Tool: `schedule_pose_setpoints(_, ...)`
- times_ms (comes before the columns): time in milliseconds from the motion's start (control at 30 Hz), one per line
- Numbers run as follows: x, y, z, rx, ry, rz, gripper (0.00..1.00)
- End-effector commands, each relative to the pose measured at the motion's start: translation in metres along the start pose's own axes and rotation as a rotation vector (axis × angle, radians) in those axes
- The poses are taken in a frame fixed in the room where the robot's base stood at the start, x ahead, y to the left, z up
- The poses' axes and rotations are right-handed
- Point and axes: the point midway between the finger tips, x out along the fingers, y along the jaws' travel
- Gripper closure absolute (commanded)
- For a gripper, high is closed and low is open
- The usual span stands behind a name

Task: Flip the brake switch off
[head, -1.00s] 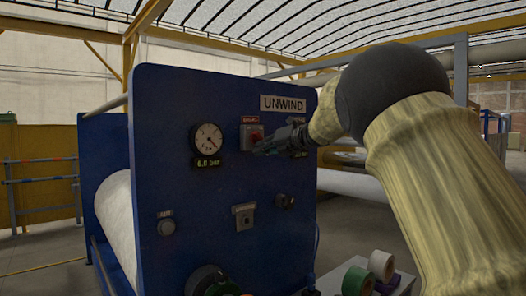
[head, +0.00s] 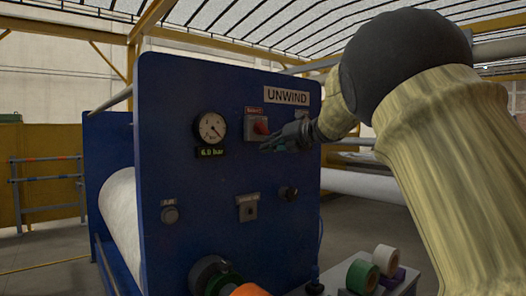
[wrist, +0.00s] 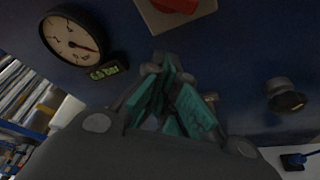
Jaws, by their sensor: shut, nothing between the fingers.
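The blue panel (head: 170,160) under the "UNWIND" sign carries the switches; their small labels are too blurred to read, so I cannot tell which is the brake switch. A red rotary switch (head: 260,128) is on a plate at upper right; its lower edge shows in the wrist view (wrist: 178,5). A grey plate with a small switch (head: 247,208) is lower down, and a dark knob (head: 288,192) is to its right; the knob also shows in the wrist view (wrist: 287,97). My gripper (head: 267,148) is shut and empty, just below the red switch. Contact with the panel cannot be told.
A pressure gauge (head: 211,127) reads above a "6.0 bar" display. A small round button (head: 170,214) is at lower left. A white roll (head: 118,215) lies behind the panel. Coloured tape rolls (head: 362,275) stand on a surface at lower right.

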Motion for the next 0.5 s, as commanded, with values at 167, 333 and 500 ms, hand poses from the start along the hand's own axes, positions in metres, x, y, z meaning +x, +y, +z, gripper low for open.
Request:
schedule_pose_setpoints(167, -0.03, -0.001, -0.002, 0.001, 0.0, 0.0, 1.0)
schedule_pose_setpoints(333, -0.052, -0.002, -0.001, 0.001, 0.0, -0.001, 1.0)
schedule_pose_setpoints(500, -0.061, -0.002, -0.001, 0.001, 0.0, -0.001, 1.0)
